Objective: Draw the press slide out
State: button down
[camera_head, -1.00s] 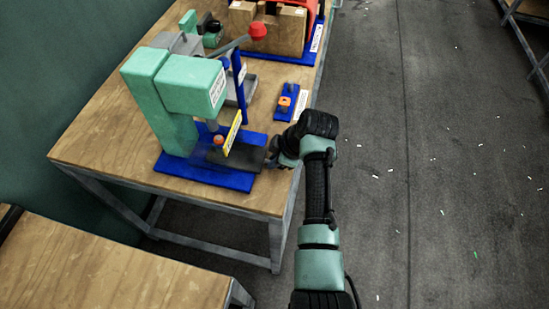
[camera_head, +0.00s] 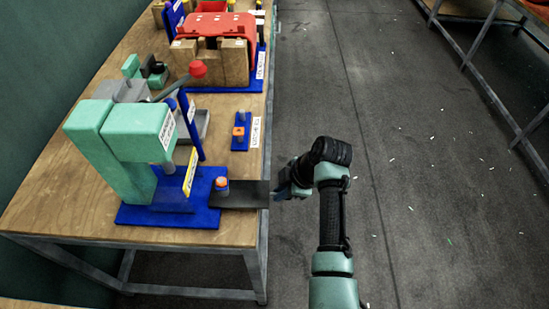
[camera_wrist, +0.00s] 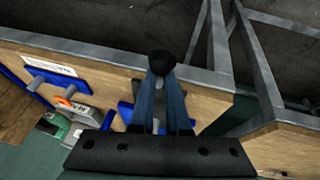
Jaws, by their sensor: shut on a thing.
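The press (camera_head: 125,140) has a pale green body on a blue base (camera_head: 170,214) on the wooden table. Its dark grey slide (camera_head: 245,195) sticks out to the right of the base, past the table's edge. A small orange-topped piece (camera_head: 221,184) sits near the slide's inner end, right of the yellow-labelled guard (camera_head: 190,171). My gripper (camera_head: 279,191) is at the slide's outer end, shut on its handle. In the wrist view a black knob (camera_wrist: 162,62) shows at the tips of my gripper's blue fingers (camera_wrist: 163,85). The grip itself is partly hidden.
A blue stand with an orange part (camera_head: 239,132) lies behind the slide. A red machine (camera_head: 215,45) with wooden blocks stands further back. The floor (camera_head: 400,220) right of the table is clear except for small scraps.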

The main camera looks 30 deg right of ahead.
jog(key=c, duration=0.8)
grip_release()
jog(key=shift+d+f, duration=0.1)
jog(key=shift+c, duration=0.2)
jog(key=v, duration=1.3)
jog(key=shift+b, duration=0.3)
jog(key=shift+s, duration=0.1)
